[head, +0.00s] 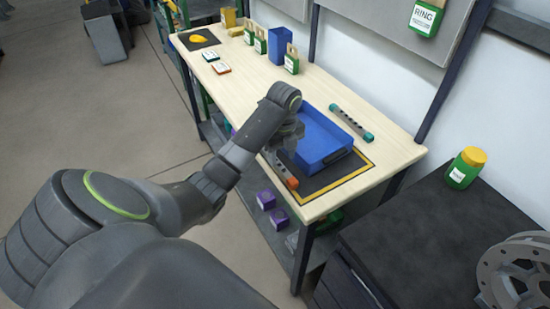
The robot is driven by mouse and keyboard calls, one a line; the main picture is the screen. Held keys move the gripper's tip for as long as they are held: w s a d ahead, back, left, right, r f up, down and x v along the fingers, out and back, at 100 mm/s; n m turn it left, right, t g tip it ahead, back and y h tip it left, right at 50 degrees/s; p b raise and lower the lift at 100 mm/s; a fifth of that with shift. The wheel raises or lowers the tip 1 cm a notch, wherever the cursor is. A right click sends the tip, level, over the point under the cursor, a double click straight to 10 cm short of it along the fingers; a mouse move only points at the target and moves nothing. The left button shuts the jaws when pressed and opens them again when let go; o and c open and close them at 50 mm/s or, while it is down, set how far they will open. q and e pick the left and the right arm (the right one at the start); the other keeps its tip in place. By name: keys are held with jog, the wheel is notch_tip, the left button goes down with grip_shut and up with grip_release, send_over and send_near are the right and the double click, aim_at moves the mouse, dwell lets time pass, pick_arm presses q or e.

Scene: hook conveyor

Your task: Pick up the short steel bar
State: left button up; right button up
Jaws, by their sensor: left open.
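Two steel bars lie on the wooden workbench (235,87). One bar with orange ends (285,173) lies at the near edge, left of the blue tray (322,143), and is partly hidden by my left arm. The other bar, with teal ends (352,123), lies in full view behind the tray. I cannot tell for sure which is the short one. My left gripper (291,134) is open, over the tray's left side and above the orange-ended bar. Its fingers are small and partly hidden by my wrist. My right gripper is not in view.
The tray stands on a dark mat with a yellow border (335,184). A blue bin (278,46) and several green-and-white boxes stand farther back. Purple boxes (267,199) sit on the lower shelf. A dark cabinet (415,235) at right carries a yellow-lidded jar (465,168) and a grey spool (515,270).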

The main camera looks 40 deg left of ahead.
aim_at(283, 170)
pick_arm(q)
jog(key=f, duration=0.1)
jog(key=f+p, duration=0.1)
jog(key=f, duration=0.2)
jog(key=shift+s+d+f, duration=0.1)
jog(key=shift+d+f, duration=0.15)
jog(key=shift+f, duration=0.45)
jog(key=shift+c, duration=0.2)
grip_shut()
